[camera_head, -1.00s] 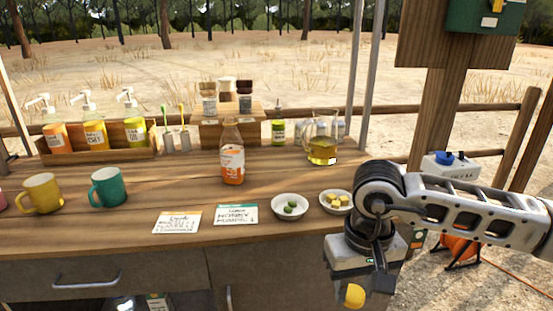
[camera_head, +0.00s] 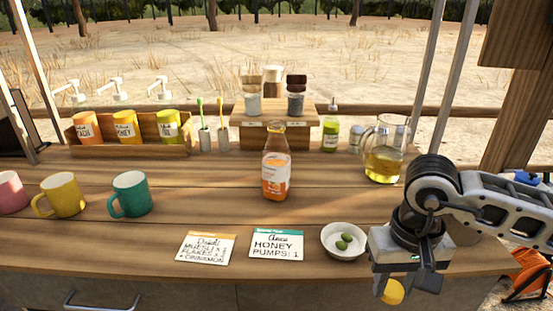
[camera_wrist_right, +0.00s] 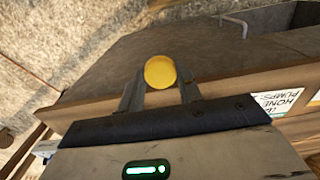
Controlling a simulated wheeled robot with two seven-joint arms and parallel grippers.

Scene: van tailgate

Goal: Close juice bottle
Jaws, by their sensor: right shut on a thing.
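The juice bottle (camera_head: 276,170) stands upright and open on the wooden counter, with orange juice in its lower part and a white and orange label. My right gripper (camera_head: 392,284) is shut on a round yellow cap (camera_head: 393,291). It holds the cap low at the counter's front edge, to the right of and nearer than the bottle. In the right wrist view the yellow cap (camera_wrist_right: 160,72) sits between the two fingertips. My left gripper is in neither view.
Mugs (camera_head: 131,194) stand at left, and a spice shelf (camera_head: 273,132) stands behind.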

